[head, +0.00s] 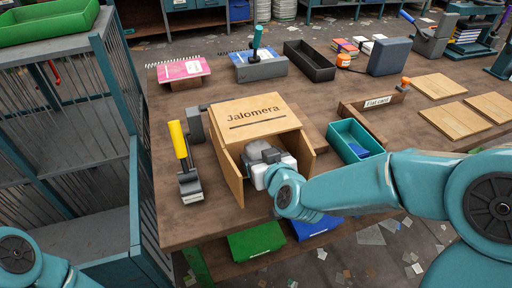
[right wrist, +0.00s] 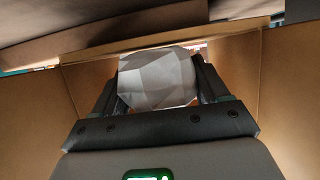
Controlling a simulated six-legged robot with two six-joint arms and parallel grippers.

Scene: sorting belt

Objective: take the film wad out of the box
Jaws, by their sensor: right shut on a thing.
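The box (head: 262,114) is light brown, marked "Jalomera", and stands on the table with its front open and flaps swung out. My right gripper (head: 262,156) reaches into the open front. The film wad (right wrist: 157,77) is a grey, faceted lump between my right gripper's fingers (right wrist: 158,85) in the right wrist view, and the fingers are shut on it. Box walls show on both sides of it there. In the head view my gripper and the box hide most of the wad. My left gripper is out of view; only part of my left arm shows at the lower left.
A yellow-handled tool (head: 184,160) stands left of the box. A teal tray (head: 354,141) and a small sign on a wooden strip (head: 378,101) are to the right. A black tray (head: 310,62) lies behind. A green bin (head: 256,241) sits below the table's front edge.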

